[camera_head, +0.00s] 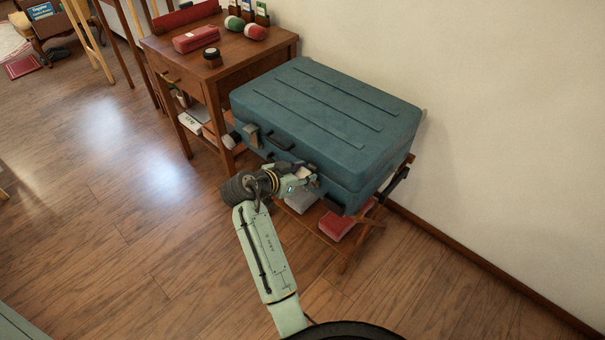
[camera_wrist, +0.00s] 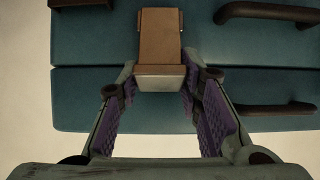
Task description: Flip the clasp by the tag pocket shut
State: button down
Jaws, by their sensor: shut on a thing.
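A large teal suitcase (camera_head: 330,115) lies closed on a wooden rack. My gripper (camera_head: 303,180) is at its front face, near the right end. In the wrist view, my gripper (camera_wrist: 160,88) has its purple-padded fingers on both sides of a brown clasp (camera_wrist: 160,42), shut on its pale end (camera_wrist: 160,77). The clasp spans the seam between the two teal halves. Another clasp (camera_head: 251,135) is on the left of the front face. A dark handle (camera_head: 280,141) sits between them and also shows in the wrist view (camera_wrist: 268,13). I cannot make out a tag pocket for certain.
A wooden side table (camera_head: 222,65) stands left of the suitcase, with a red case (camera_head: 196,39) and yarn balls on it. A red item (camera_head: 337,226) lies on the rack's lower shelf. The wall is close behind.

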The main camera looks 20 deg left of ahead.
jog(key=c, duration=1.5)
grip_release()
jog(key=shift+w+d+r, duration=0.1)
jog(key=shift+w+r, duration=0.05)
jog(key=shift+r, duration=0.15)
jog(key=o, duration=0.4)
jog(key=shift+f, duration=0.2)
jog(key=v, duration=1.2)
